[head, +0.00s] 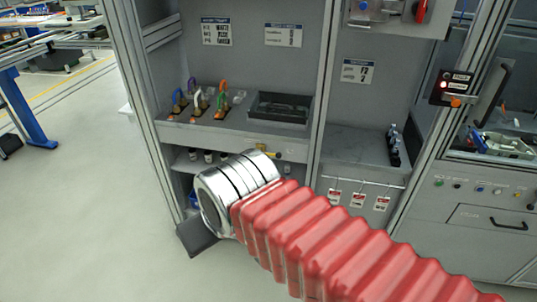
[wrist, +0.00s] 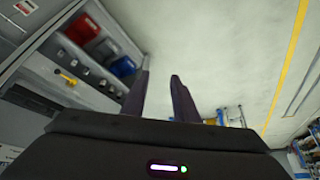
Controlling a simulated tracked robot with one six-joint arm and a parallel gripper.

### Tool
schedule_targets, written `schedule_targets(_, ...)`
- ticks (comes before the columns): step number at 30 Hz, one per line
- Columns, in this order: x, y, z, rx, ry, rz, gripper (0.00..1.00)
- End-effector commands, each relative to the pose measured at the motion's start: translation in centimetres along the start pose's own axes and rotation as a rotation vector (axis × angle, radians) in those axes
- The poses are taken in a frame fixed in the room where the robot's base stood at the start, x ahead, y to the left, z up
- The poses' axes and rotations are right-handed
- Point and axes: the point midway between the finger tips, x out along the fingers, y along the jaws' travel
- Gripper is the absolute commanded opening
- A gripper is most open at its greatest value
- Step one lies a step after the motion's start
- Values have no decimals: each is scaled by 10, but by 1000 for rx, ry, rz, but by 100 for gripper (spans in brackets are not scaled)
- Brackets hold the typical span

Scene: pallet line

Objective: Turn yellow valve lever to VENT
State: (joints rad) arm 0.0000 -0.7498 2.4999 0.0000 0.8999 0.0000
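A small yellow lever (head: 272,154) shows in the head view on the cabinet front below the shelf, just past my silver wrist. It also shows in the wrist view as a yellow lever (wrist: 67,77) at the left, on a grey panel. Its markings, including any VENT label, are too small to read. My gripper (wrist: 160,84) is open and empty, its two dark fingers apart over the floor. The lever lies well to the left of the fingers, with no contact. In the head view my wrist hides the fingers.
Several padlocks with coloured shackles (head: 204,100) and a black tray (head: 280,108) are on the shelf above. Red tags (head: 358,200) hang on the right. A red bin (wrist: 82,29) and a blue bin (wrist: 123,67) sit in the cabinet. Floor at left is clear.

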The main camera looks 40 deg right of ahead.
Motion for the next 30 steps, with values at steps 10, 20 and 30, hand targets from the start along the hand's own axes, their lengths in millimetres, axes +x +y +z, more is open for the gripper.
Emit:
schedule_targets(10, 0, 0, 0, 0, 0, 0, 27)
schedule_targets(20, 14, 29, -28, -40, 41, 60, 27)
schedule_targets(30, 56, 110, -104, -215, 150, 236, 27)
